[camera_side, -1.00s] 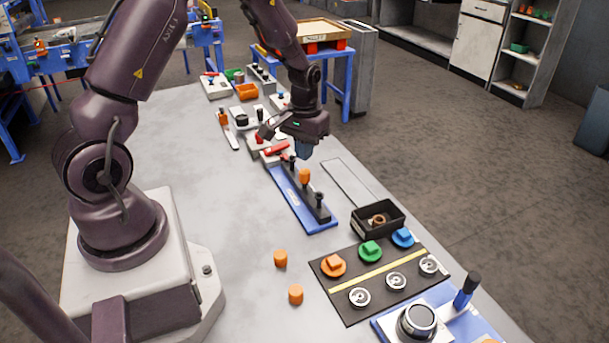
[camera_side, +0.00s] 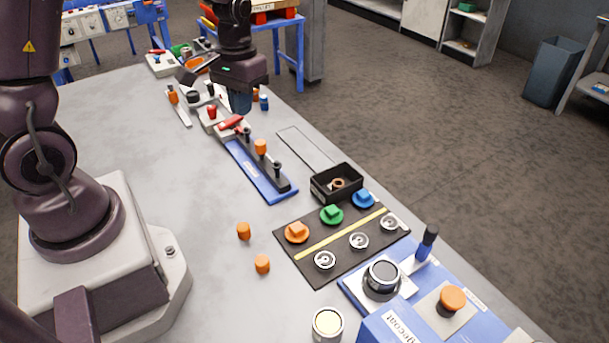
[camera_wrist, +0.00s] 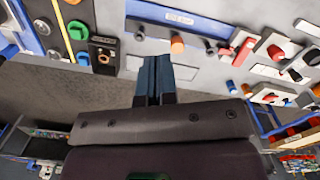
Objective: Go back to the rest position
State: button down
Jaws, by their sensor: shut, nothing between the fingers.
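My gripper (camera_side: 240,103) has its blue fingers closed together with nothing between them. It hangs above the far part of the grey bench, clear of the parts below. In the wrist view the shut fingers (camera_wrist: 152,68) point up the picture, beside the blue rail fixture (camera_wrist: 187,18). In the side view that blue rail (camera_side: 262,172) carries an orange-topped post (camera_side: 260,147) between dark posts. A red-handled clamp (camera_side: 231,122) sits at its far end, just below and left of the fingers.
A black bin (camera_side: 336,182) with a brown ring inside stands right of the rail. A black board (camera_side: 342,243) holds coloured knobs. Two orange cylinders (camera_side: 244,231) stand on the bench. A blue control panel (camera_side: 400,322) is at the front. The bench's left middle (camera_side: 125,120) is clear.

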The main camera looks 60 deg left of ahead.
jog(key=s+d+r+m+t, duration=0.2)
jog(key=s+d+r, duration=0.3)
jog(key=r, duration=0.3)
jog(key=s+d+r+m+t, duration=0.2)
jog(key=s+d+r+t, duration=0.2)
jog(key=s+d+r, duration=0.2)
jog(key=shift+s+r+m, duration=0.25)
jog(key=shift+r+m, duration=0.15)
jog(key=shift+r, duration=0.5)
